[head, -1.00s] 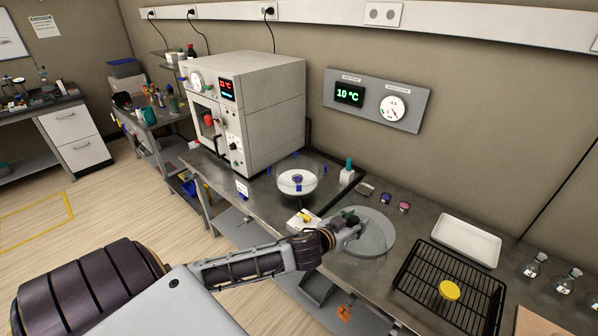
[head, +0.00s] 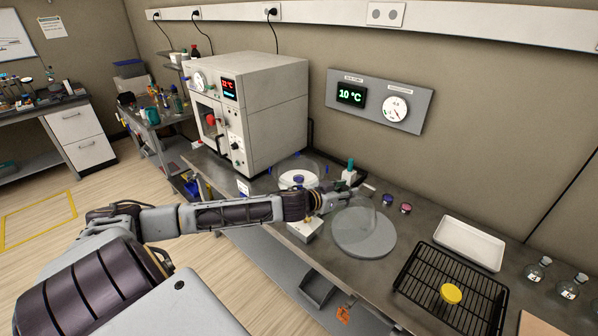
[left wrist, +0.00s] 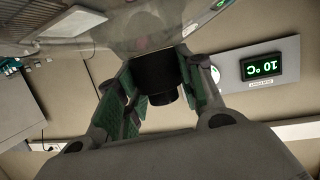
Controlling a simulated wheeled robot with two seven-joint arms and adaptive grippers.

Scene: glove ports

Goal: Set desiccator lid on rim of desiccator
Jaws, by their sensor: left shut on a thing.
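The clear dome-shaped desiccator lid (head: 362,216) shows faintly in the head view, raised above a grey round disc (head: 366,244). My left gripper (head: 352,196) is shut on the lid's dark knob; in the left wrist view the black knob (left wrist: 160,76) sits between the green-padded fingers, with the clear lid (left wrist: 135,28) beyond it. The desiccator (head: 298,178), a clear bowl with a white plate and a blue-capped item inside, stands left of my gripper. My left wrist partly hides its front right side. My right gripper is not in view.
Blue uprights (head: 270,171) stand around the desiccator. A grey oven (head: 272,110) is behind it at left, and a teal-topped white bottle (head: 348,172) is close at right. A black wire rack (head: 420,290) and white tray (head: 470,243) lie farther right.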

